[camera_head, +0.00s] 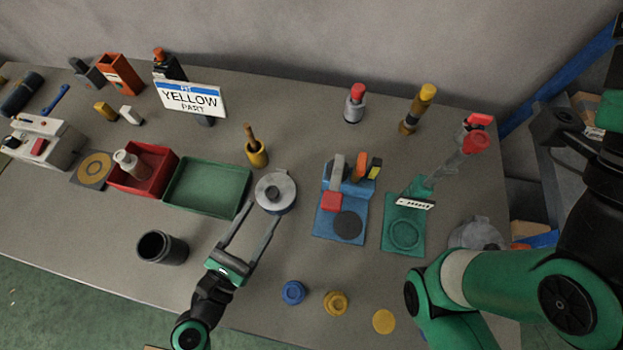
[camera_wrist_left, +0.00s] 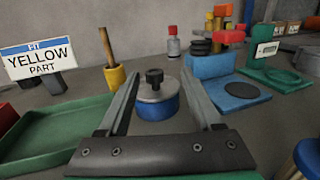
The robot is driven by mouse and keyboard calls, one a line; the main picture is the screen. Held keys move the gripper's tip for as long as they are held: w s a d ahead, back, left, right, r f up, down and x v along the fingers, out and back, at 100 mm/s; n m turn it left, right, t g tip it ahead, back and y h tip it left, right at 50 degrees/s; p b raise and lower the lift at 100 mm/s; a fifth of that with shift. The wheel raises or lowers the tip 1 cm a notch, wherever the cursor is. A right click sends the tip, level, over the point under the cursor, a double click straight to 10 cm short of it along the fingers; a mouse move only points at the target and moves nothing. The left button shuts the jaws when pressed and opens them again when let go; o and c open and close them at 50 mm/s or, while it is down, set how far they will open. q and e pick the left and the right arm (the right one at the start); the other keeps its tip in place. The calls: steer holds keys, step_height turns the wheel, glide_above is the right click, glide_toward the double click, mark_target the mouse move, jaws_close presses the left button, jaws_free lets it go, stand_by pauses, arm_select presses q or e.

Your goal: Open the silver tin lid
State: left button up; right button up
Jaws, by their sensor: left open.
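The silver tin (camera_head: 275,194) stands upright on the grey table near the middle. In the left wrist view its silver lid (camera_wrist_left: 157,92) with a dark knob (camera_wrist_left: 154,77) sits on a blue body (camera_wrist_left: 156,110). My left gripper (camera_head: 262,212) is open and empty, its long fingers reaching toward the near side of the tin. In the left wrist view the tin appears between the two fingers. I cannot tell whether either finger touches it. My right arm enters at the lower right of the head view; its gripper is out of view.
A green tray (camera_head: 207,187) lies just left of the tin, and a yellow cup (camera_head: 256,155) stands behind it. A blue fixture (camera_head: 340,222) and a green fixture (camera_head: 403,236) are to the right. Blue and yellow round pieces lie near the front edge.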

mark_target(281, 185)
arm_select(q)
steer(key=shift+s+a+f, duration=0.2)
steer(key=shift+a+f, duration=0.3)
steer(key=shift+s+a+f, duration=0.2)
steer(key=shift+a+f, duration=0.25)
steer(key=shift+a, duration=0.05)
steer(key=shift+w, duration=0.2)
steer(key=x, duration=1.1)
steer(key=shift+w+d+f+b, duration=0.1)
steer(key=shift+w+d+b, duration=0.1)
steer(key=shift+d+b, duration=0.15)
steer(key=shift+a, duration=0.1)
jaws_close()
